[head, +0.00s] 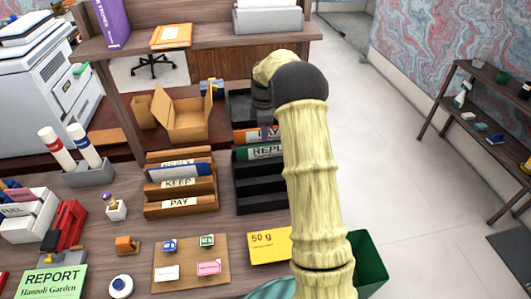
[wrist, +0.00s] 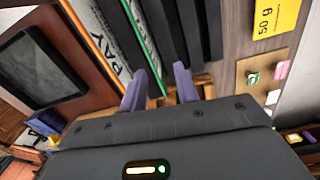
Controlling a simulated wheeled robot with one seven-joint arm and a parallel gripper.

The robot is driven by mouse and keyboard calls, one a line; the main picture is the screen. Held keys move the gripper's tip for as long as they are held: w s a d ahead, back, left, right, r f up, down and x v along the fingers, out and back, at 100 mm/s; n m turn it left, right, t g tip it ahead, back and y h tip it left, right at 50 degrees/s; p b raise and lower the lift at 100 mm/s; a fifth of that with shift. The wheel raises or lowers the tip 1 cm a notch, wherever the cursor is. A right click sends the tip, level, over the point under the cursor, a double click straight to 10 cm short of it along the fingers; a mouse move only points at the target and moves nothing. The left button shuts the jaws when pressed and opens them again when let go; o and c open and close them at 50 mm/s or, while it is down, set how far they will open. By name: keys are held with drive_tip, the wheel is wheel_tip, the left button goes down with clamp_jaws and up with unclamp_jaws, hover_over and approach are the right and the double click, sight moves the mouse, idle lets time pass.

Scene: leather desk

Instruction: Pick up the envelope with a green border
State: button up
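The envelope with a green border (head: 264,151) stands in a black rack (head: 262,192), in front of an orange-bordered envelope (head: 246,135). Black letters show on its face, and my arm covers its right part. In the wrist view the green border (wrist: 146,45) runs as a slanting strip beside the orange-bordered envelope (wrist: 106,40), which has large black letters. My gripper (wrist: 159,68) has its two purple-grey fingers apart, with the green strip passing between them in the picture. I cannot tell whether either finger touches it. In the head view my gripper is mostly hidden behind my arm.
A wooden sorter (head: 180,211) labelled REPLY, KEEP and PAY stands left of the rack. An open cardboard box (head: 190,118) is behind it. A yellow 50 g card (head: 268,247) and a brown board (head: 190,277) with small blocks lie in front. A green bin (head: 370,262) is at right.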

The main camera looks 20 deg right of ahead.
sight(266, 145)
drive_tip(key=shift+w+d+f+n, duration=0.25)
drive_tip(key=shift+w+d+n, duration=0.45)
drive_tip(key=shift+w+d, duration=0.1)
drive_tip(key=shift+w+f+p, duration=0.1)
drive_tip(key=shift+f+p, duration=0.2)
drive_tip(key=shift+f, duration=0.85)
drive_tip(key=shift+a+f, duration=0.25)
drive_tip(key=shift+f, duration=0.1)
drive_tip(key=f, duration=0.1)
drive_tip(key=f+p, duration=0.1)
drive_tip(key=f, duration=0.2)
drive_tip(key=shift+d+f+p, duration=0.2)
drive_tip(key=shift+d+p, duration=0.05)
drive_tip(key=shift+p, duration=0.1)
drive_tip(key=shift+a, duration=0.1)
